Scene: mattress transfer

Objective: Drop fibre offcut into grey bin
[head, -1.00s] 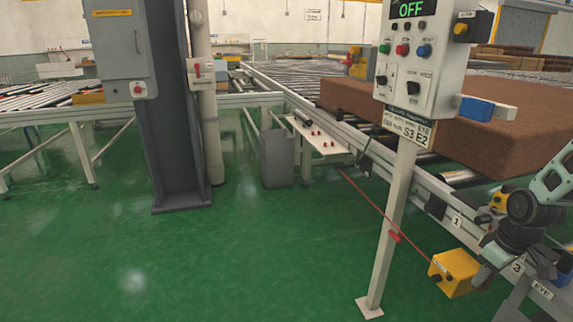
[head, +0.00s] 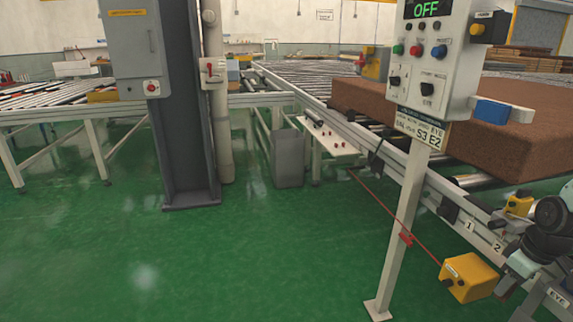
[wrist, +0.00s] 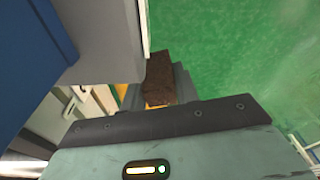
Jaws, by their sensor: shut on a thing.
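The fibre offcut is a small dark brown block (wrist: 158,80) in the wrist view, held between the grey fingers of my gripper (wrist: 157,88). The gripper is shut on it, and green floor shows beyond. The grey bin (head: 287,160) stands on the floor in the middle of the head view, beside the conveyor frame and right of the dark column. Its inside is not visible. In the head view my arm is at the lower right edge, well apart from the bin; the offcut cannot be made out there. The bin cannot be made out in the wrist view.
A control panel (head: 433,60) on a pale post (head: 398,235) stands between my arm and the bin. A red cord runs from a yellow box (head: 468,278) towards a small shelf (head: 335,146). A brown mattress (head: 490,125) lies on the rollers. Green floor (head: 220,265) is clear at left and centre.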

